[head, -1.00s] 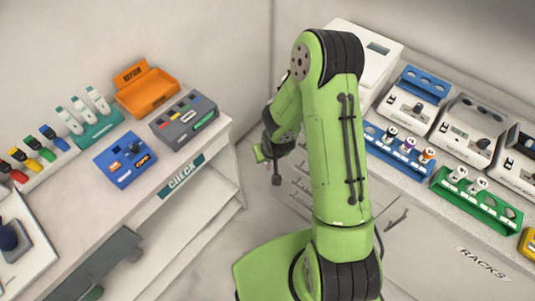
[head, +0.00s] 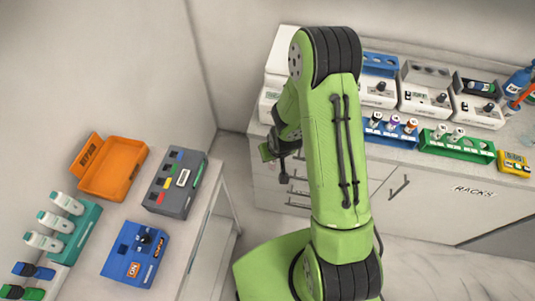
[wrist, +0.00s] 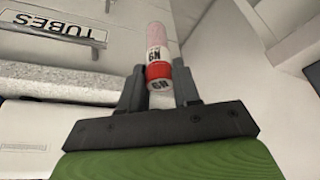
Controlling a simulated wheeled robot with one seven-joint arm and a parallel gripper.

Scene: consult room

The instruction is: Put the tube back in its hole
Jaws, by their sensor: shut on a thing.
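The tube (wrist: 157,45) shows in the wrist view, with a red cap band and a pale pink body. My gripper (wrist: 159,78) is shut on its capped end. In the head view the gripper is left of my arm, partly hidden behind it, and the tube cannot be made out. A small yellow rack (head: 515,163) is at the far right. Which hole is the tube's own cannot be told.
White devices (head: 425,100) stand behind the racks, with blue bottles (head: 519,80) at right. The left counter holds an orange bin (head: 112,168), a grey box (head: 176,183), a blue box (head: 135,254) and a teal rack (head: 82,232). Floor shows between the counters.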

